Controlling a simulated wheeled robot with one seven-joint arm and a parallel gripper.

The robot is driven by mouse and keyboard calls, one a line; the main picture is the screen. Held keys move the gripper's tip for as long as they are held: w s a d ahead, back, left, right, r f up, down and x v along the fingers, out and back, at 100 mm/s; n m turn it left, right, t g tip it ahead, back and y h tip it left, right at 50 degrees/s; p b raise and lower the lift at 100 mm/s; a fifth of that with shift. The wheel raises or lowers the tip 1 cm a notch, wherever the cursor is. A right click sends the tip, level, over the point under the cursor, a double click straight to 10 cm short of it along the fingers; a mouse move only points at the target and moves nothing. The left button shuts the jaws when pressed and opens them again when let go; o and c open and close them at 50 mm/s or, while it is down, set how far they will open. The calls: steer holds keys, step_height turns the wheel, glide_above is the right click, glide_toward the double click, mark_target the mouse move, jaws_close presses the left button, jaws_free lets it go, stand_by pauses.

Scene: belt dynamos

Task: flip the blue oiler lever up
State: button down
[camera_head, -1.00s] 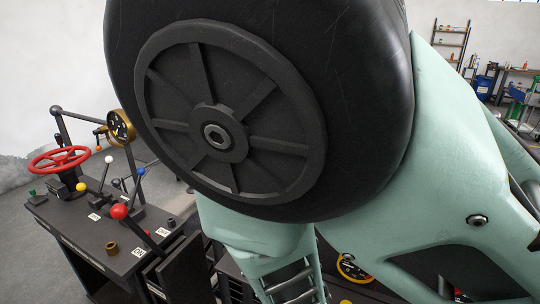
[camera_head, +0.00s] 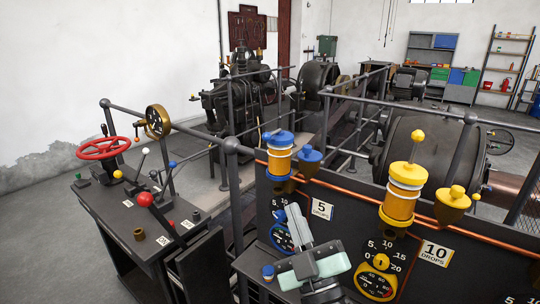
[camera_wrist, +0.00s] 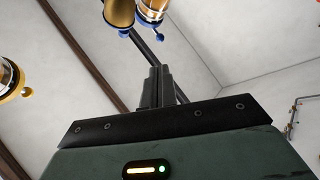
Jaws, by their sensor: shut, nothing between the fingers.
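The blue oiler (camera_head: 279,158) has a blue cap, an amber glass body and a blue base. It stands on the copper pipe in the head view. A small blue-ended lever (camera_head: 266,136) seems to lie flat at the left of its cap; its detail is too small to be sure. My gripper (camera_head: 293,208) is below the oiler, its fingers pointing up in front of the dark panel. In the wrist view my gripper (camera_wrist: 157,70) has its fingers together and empty. The oiler's glass and blue ring (camera_wrist: 151,12) show above the fingertips, apart from them, with its top cut off.
A blue-capped cup (camera_head: 309,158) stands close right of the oiler. A yellow oiler (camera_head: 403,190) with an upright lever and a yellow cup (camera_head: 452,202) are further right. A railing post (camera_head: 232,165) rises at the left. A lever console (camera_head: 120,215) stands further left.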

mark_target(268, 139)
steer(key=p+x, duration=0.6)
steer(key=x, duration=0.7)
steer(key=shift+r+p, duration=0.15)
steer(key=shift+p, duration=0.25)
steer(key=shift+w+a+r, duration=0.1)
steer(key=shift+w+a, duration=0.05)
steer(key=shift+w, duration=0.25)
steer(key=shift+r, duration=0.1)
steer(key=shift+s+r+m+h+p, duration=0.15)
steer(key=shift+m+h+p, duration=0.2)
steer(key=shift+m+h, duration=0.2)
